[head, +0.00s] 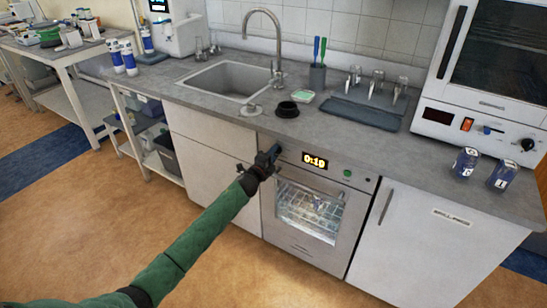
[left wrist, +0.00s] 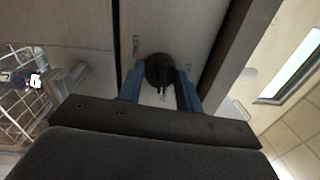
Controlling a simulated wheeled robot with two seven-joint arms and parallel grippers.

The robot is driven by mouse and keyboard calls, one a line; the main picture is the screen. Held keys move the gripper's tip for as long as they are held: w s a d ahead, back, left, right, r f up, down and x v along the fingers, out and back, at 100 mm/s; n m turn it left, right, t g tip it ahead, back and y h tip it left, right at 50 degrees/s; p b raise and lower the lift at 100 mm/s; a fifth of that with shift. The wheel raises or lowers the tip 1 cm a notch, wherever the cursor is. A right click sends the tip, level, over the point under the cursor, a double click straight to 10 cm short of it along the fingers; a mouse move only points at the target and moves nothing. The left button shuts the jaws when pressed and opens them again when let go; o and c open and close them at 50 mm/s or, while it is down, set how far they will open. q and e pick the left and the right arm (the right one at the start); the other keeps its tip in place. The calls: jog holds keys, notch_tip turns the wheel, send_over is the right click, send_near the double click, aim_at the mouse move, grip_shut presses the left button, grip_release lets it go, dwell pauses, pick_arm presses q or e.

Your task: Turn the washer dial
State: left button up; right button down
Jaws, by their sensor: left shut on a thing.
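The washer (head: 345,222) is built in under the counter, with a glass window and a lit display (head: 315,160) that seems to read 0:10. My left gripper (head: 270,158) is at the left end of the washer's front panel and covers the dial in the head view. In the left wrist view the dark round dial (left wrist: 159,70) sits between the two blue fingers of the left gripper (left wrist: 160,88), which are shut on it. My right gripper is in neither view.
A grey counter (head: 225,110) with a sink (head: 232,80) runs above the washer. A white cabinet door (head: 415,245) is to its right. An oven-like device (head: 490,75) and two blue-filled jars (head: 466,163) stand on the counter. The floor in front is clear.

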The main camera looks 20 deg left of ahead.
pick_arm(q)
jog(key=m+p, duration=0.3)
jog(key=m, duration=1)
jog(key=m+g+p, duration=0.1)
jog(key=m+p, duration=0.3)
jog(key=m, duration=0.9)
jog(key=shift+a+h, duration=0.2)
jog(key=shift+h, duration=0.2)
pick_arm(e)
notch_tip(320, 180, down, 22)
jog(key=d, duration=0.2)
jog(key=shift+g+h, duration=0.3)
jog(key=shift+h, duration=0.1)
